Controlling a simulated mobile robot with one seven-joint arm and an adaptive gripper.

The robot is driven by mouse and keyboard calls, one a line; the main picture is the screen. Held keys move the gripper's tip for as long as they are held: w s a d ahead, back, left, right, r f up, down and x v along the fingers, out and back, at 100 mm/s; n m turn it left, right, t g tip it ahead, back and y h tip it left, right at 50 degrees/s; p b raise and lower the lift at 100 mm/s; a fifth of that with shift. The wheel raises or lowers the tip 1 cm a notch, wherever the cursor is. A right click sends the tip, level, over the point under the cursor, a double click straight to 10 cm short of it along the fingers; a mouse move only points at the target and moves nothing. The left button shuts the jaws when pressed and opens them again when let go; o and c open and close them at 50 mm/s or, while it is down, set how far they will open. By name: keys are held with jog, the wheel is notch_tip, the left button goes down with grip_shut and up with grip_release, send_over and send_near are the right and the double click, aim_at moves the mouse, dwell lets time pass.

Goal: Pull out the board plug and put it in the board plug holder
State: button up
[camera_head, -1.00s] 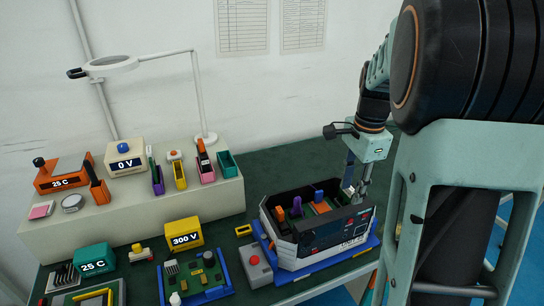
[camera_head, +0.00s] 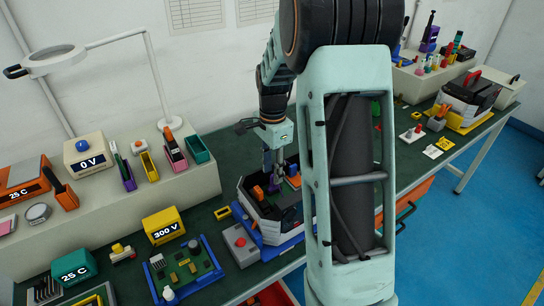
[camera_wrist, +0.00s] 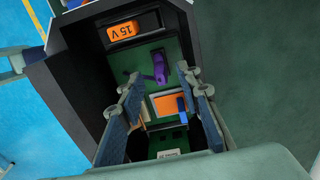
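The open dark unit with white sides (camera_head: 262,225) stands on a blue base; my arm hides its right part. In the wrist view a purple plug (camera_wrist: 160,68) stands on the green board (camera_wrist: 182,52), and a blue plug (camera_wrist: 181,104) stands by an orange block (camera_wrist: 164,103). I cannot tell which is the board plug. My gripper (camera_wrist: 158,80) is open and points down into the unit, with the purple plug between its fingertips, apart from both. The gripper (camera_head: 273,184) also shows over the unit in the head view. A purple holder (camera_head: 127,180) stands on the shelf.
Yellow (camera_head: 148,164), pink (camera_head: 177,160) and teal (camera_head: 197,149) holders stand beside the purple one. A grey box with a red button (camera_head: 240,243) is left of the unit. The unit's dark walls (camera_wrist: 75,85) rise close around my fingers. A lamp (camera_head: 55,60) overhangs the shelf.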

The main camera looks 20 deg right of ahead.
aim_at(272, 185)
jog(key=shift+f, duration=2.2)
grip_shut()
